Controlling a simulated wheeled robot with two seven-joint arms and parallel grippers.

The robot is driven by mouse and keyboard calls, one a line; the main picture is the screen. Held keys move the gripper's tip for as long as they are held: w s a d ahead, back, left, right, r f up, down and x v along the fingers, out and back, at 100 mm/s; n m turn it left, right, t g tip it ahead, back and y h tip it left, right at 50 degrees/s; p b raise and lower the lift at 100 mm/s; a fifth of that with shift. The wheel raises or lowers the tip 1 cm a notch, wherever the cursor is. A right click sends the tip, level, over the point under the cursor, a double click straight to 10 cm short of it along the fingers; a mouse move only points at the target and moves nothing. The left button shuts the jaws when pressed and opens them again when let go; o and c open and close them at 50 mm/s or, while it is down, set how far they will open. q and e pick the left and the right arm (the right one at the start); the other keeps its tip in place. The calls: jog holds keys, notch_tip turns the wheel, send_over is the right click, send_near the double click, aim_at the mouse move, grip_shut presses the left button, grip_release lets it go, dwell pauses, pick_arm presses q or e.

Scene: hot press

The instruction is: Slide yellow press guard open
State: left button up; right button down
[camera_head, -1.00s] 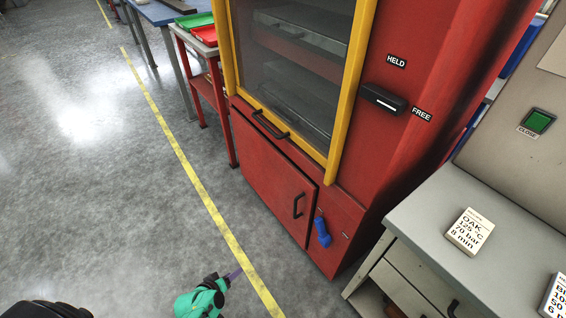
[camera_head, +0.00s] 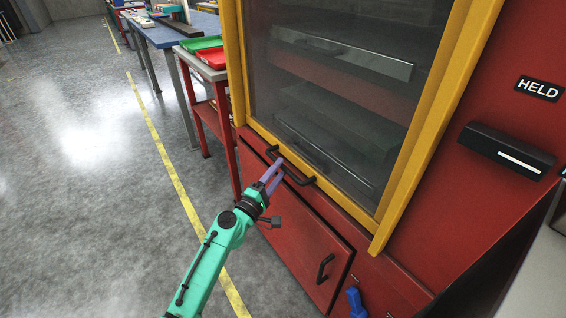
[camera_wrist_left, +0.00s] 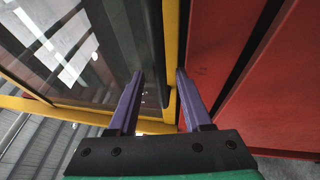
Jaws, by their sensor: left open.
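The yellow-framed press guard (camera_head: 401,135) with its clear pane is down over the front of the red press. Its black bar handle (camera_head: 302,180) sits on the lower yellow rail. My left gripper (camera_head: 277,168), with purple fingers, is at the left part of this handle. In the left wrist view the gripper (camera_wrist_left: 158,75) is open, and a dark bar, apparently the handle (camera_wrist_left: 156,60), shows between the fingers, beside the yellow frame (camera_wrist_left: 171,40). Whether a finger touches it I cannot tell. My right gripper is out of view.
Below is a red cabinet door (camera_head: 290,235) with a black handle (camera_head: 325,268) and a blue object (camera_head: 356,303). A red stand with trays (camera_head: 202,43) is left. Floor at left is clear.

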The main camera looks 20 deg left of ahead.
pick_arm(q)
jog(key=shift+x, duration=1.15)
grip_shut()
jog(key=shift+f, duration=0.1)
dwell(0.4)
